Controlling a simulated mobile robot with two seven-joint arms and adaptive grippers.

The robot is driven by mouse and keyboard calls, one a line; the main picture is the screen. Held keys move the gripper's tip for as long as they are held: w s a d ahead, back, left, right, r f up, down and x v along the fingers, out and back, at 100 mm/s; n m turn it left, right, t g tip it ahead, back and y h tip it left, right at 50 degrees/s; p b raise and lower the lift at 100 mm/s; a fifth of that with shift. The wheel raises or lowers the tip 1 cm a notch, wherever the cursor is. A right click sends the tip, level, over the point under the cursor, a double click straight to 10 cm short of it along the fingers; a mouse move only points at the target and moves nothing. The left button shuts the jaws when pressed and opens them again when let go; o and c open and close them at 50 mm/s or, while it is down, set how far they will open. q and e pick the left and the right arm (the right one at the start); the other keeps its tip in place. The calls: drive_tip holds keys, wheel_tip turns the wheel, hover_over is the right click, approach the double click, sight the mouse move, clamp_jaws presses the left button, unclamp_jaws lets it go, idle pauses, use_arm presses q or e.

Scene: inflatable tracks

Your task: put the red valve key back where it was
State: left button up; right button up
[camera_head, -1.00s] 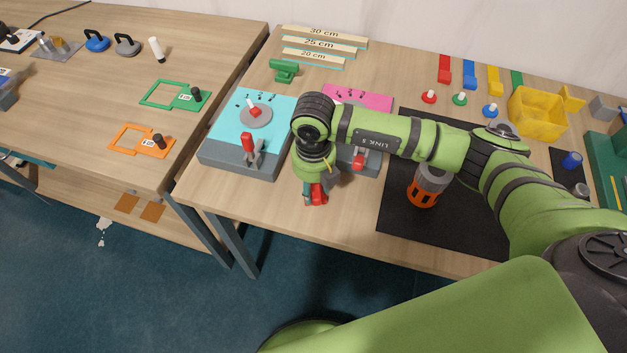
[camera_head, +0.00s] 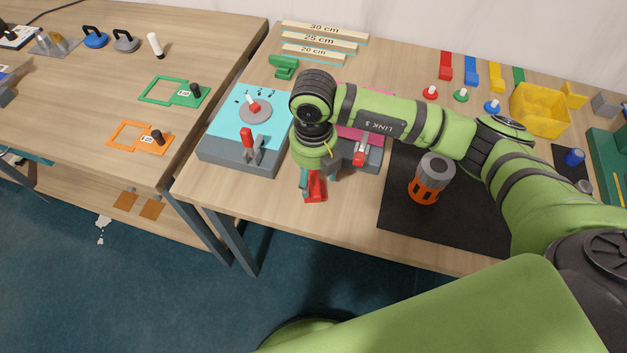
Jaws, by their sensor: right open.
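The red valve key (camera_head: 315,188) lies near the front edge of the right-hand table, just in front of the gap between two grey boxes. My right gripper (camera_head: 311,176) points down over it and is open; its fingers are mostly hidden behind my wrist. I cannot tell whether a finger touches the key. A similar green piece (camera_head: 284,66) stands at the back of the table, near the length strips. My left gripper is out of view.
A grey box with a cyan top (camera_head: 216,148) and a red lever stands left of the gripper. A pink-topped box (camera_head: 372,131) is partly hidden by my arm. An orange and grey cylinder (camera_head: 428,180) stands on the black mat (camera_head: 402,220). Bare wood lies left of the key.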

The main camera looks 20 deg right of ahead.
sight(313, 179)
wheel_tip(313, 179, up, 9)
drive_tip(key=b, duration=0.2)
idle(1.2)
